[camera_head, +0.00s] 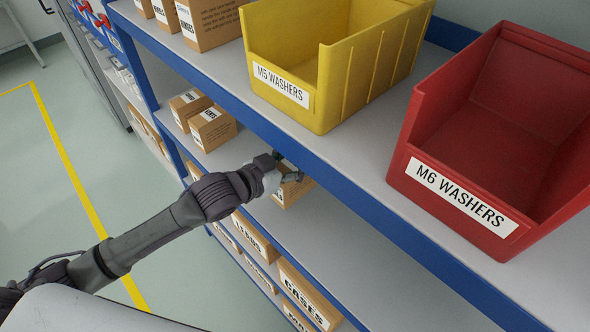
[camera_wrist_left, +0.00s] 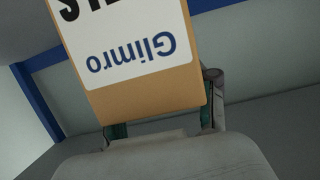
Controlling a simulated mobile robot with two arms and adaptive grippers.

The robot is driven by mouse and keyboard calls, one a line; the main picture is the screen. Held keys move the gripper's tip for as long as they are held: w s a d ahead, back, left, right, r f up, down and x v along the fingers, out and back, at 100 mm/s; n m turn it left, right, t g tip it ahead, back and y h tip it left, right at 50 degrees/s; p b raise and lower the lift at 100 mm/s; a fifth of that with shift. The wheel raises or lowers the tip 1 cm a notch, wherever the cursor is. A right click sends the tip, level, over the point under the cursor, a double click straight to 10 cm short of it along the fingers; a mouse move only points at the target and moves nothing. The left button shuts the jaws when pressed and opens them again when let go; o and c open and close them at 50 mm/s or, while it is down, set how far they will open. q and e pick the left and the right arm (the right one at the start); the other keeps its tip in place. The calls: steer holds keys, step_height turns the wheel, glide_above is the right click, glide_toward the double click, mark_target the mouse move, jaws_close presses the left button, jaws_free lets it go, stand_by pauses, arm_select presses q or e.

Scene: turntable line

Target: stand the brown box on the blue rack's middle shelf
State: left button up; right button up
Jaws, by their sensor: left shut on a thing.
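The brown box (camera_head: 288,193) is in my left gripper (camera_head: 289,169), partly hidden by the gripper and the top shelf's edge. In the left wrist view the box (camera_wrist_left: 150,95) shows a white label reading "Glimro", upside down, between the two fingers (camera_wrist_left: 165,112). The gripper is shut on it. The box is at the front of the blue rack's middle shelf (camera_head: 340,250), under the top shelf. I cannot tell whether its base touches the shelf. My right gripper is not in view.
Other brown boxes (camera_head: 213,128) stand on the middle shelf to the left. The shelf right of the held box looks clear. A yellow bin (camera_head: 365,75) and a red bin (camera_head: 420,150) stand on the top shelf. Boxes (camera_head: 305,296) line the shelf below.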

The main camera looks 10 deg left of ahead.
arm_select(q)
step_height(320, 180, down, 3)
steer(key=shift+s+f+p, duration=0.1)
steer(key=shift+p, duration=0.45)
steer(key=shift+f, duration=0.3)
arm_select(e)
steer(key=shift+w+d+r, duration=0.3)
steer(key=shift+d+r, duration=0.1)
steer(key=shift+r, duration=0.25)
arm_select(q)
steer(key=shift+f, duration=0.15)
steer(key=o, duration=1.4)
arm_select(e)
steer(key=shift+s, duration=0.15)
